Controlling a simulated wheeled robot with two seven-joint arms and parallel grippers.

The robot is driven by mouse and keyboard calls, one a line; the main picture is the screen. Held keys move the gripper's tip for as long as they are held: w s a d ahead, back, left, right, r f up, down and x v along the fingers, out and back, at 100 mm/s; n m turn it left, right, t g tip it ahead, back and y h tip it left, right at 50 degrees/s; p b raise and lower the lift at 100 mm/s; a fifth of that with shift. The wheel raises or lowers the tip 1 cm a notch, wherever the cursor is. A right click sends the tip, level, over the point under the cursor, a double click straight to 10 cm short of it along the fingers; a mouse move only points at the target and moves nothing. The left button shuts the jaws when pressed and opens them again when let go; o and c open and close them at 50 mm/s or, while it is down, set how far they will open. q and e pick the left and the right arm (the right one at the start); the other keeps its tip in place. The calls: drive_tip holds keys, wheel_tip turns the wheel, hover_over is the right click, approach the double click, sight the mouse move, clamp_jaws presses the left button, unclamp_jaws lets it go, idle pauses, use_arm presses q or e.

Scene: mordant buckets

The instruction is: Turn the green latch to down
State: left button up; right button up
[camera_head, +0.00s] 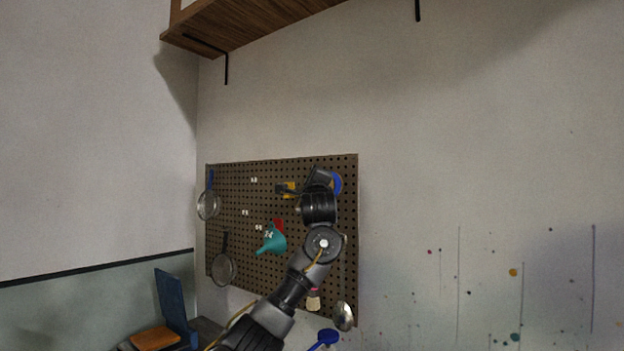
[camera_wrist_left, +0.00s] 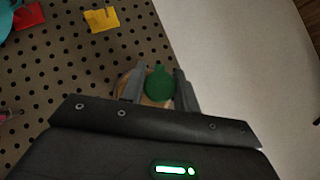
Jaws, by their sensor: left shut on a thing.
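The green latch (camera_wrist_left: 160,86) shows in the left wrist view as a rounded green knob with a small nub toward the top of the picture. It sits in front of a tan round base (camera_wrist_left: 124,84) near the pegboard's edge. My left gripper (camera_wrist_left: 159,80) has one finger on each side of the latch and is shut on it. In the head view my left gripper (camera_head: 316,180) is up against the upper right of the pegboard, and it hides the latch there. My right gripper is in neither view.
The brown pegboard (camera_head: 232,185) carries a teal funnel (camera_head: 272,241), strainers (camera_head: 208,205), a yellow holder (camera_head: 287,189) and a blue item (camera_head: 337,184) beside my wrist. A wooden shelf (camera_head: 250,22) is above.

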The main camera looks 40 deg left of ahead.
use_arm(q)
drive_tip(key=n+g+h, duration=0.1)
drive_tip(key=n+g, duration=0.1)
drive_tip(key=n, duration=0.1)
drive_tip(key=shift+n+g, duration=0.4)
drive_tip(key=n+g+h, duration=0.1)
drive_tip(key=n+h, duration=0.1)
drive_tip(key=shift+n+g, duration=0.3)
drive_tip(key=n+h, duration=0.1)
drive_tip(key=n+g+h, duration=0.1)
drive_tip(key=h, duration=0.1)
drive_tip(key=shift+f+n, duration=0.2)
drive_tip(key=shift+n, duration=0.2)
drive_tip(key=o, duration=0.9)
drive_tip(key=shift+s, duration=0.1)
